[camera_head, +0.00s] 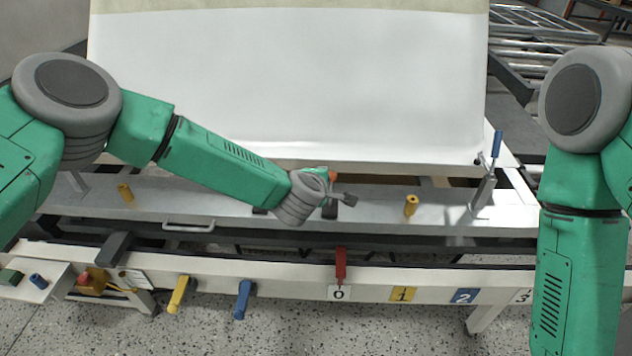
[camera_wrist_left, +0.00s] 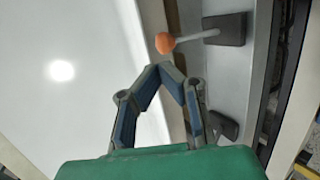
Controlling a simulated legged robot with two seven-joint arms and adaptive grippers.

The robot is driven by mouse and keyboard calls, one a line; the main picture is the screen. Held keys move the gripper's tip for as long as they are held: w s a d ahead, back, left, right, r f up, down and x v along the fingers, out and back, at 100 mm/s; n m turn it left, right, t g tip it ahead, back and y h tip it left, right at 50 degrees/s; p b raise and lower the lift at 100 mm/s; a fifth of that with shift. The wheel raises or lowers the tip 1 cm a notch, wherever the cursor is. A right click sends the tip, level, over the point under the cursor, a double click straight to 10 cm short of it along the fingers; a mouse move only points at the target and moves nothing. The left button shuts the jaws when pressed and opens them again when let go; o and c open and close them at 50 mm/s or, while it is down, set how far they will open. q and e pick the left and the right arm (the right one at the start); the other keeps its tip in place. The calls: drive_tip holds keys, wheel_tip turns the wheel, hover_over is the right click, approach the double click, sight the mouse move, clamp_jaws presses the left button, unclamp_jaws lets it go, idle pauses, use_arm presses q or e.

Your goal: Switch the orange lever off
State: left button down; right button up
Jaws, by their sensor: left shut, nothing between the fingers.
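The orange lever shows in the left wrist view as an orange ball knob (camera_wrist_left: 165,43) on a thin grey rod. The rod runs right to a dark base (camera_wrist_left: 226,30) on the grey metal shelf. In the head view the orange knob (camera_head: 332,175) shows just past the end of my left arm. My left gripper (camera_wrist_left: 161,68) is shut and empty, its fingertips together just short of the knob with a small apparent gap. In the head view my left wrist mostly hides these fingers. My right arm hangs at the right edge, its gripper out of frame.
A large white panel (camera_head: 290,80) stands behind the shelf. A yellow peg (camera_head: 411,205) and a blue-handled lever (camera_head: 497,145) stand right of my left gripper. A red lever (camera_head: 340,264) sits on the front rail above label 0. Yellow (camera_head: 179,294) and blue (camera_head: 242,299) handles project at front left.

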use_arm(q)
drive_tip(key=p+v, duration=0.1)
drive_tip(key=v, duration=0.6)
drive_tip(key=shift+r, duration=0.15)
drive_tip(key=s+a+f+m+g, duration=0.3)
drive_tip(key=s+a+f+m, duration=0.15)
drive_tip(key=s+f, duration=0.45)
drive_tip(key=s+a+f+m+g, duration=0.2)
drive_tip(key=s+a+f+m, duration=0.3)
drive_tip(key=s, duration=0.6)
drive_tip(key=s+a+f+m+g+y, duration=0.2)
drive_tip(key=s+a+m+g, duration=0.3)
drive_tip(key=s+a, duration=1)
drive_tip(key=s+m, duration=0.2)
drive_tip(key=s, duration=0.1)
drive_tip(key=shift+s+a+f+m+g+y, duration=0.3)
drive_tip(key=shift+a+f+m+g, duration=0.05)
drive_tip(key=shift+a+g, duration=0.05)
